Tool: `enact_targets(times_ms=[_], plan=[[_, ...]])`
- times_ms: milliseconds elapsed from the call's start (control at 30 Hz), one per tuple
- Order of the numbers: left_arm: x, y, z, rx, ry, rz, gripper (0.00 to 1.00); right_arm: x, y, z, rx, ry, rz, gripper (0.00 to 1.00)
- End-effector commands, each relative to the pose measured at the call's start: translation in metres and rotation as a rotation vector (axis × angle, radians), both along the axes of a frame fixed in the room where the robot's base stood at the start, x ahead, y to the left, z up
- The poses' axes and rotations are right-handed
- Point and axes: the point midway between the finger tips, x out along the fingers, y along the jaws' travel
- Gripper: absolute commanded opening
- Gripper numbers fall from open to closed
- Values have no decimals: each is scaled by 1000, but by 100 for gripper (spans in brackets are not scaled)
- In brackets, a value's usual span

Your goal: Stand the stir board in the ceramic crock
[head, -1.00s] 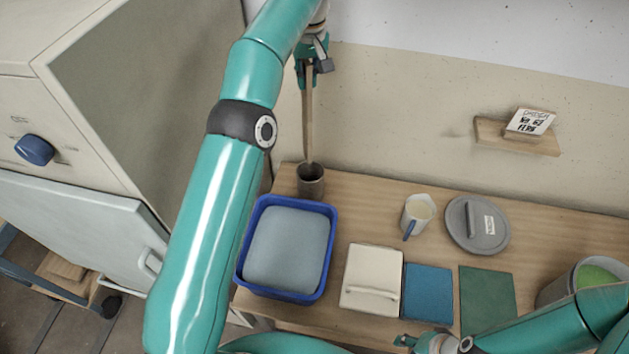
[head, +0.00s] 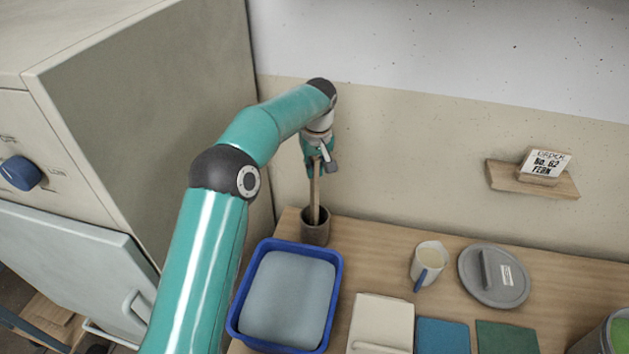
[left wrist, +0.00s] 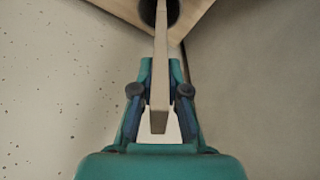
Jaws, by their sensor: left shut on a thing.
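The stir board (head: 315,192) is a narrow, pale wooden stick, held nearly upright. My left gripper (head: 316,160) is shut on its upper part, above the ceramic crock (head: 316,234). The crock is a small, dark brown-grey cylinder at the back left of the table. The board's lower end reaches into the crock's mouth; whether it touches the bottom is hidden. In the left wrist view, the gripper's fingers (left wrist: 160,78) flank the board (left wrist: 160,60), which runs to the crock's dark opening (left wrist: 168,10). My right gripper is out of view.
A blue tub (head: 237,322) with a grey-blue slab stands just in front of the crock. A kiln-like cabinet (head: 150,130) stands close on the left.

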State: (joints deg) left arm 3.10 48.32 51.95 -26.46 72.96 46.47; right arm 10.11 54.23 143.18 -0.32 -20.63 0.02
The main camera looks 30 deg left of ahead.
Motion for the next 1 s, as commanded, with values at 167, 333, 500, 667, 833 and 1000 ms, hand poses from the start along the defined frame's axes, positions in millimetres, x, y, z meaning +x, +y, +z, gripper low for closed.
enact_targets(times_ms=[167, 333, 500, 667, 833, 1000], plan=[[-1, 1, -23, 0, 4, 1, 0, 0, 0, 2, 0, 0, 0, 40], [-1, 0, -40, -1, 1, 0, 0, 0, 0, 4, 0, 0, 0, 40], [0, 0, -41, -1, -1, 1, 0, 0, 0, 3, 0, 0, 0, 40], [0, 0, -44, 0, 0, 1, 0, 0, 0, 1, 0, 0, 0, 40], [0, 0, -44, -1, 1, 0, 35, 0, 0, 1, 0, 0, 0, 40], [0, 0, -44, -1, 1, 0, 39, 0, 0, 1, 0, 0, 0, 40]])
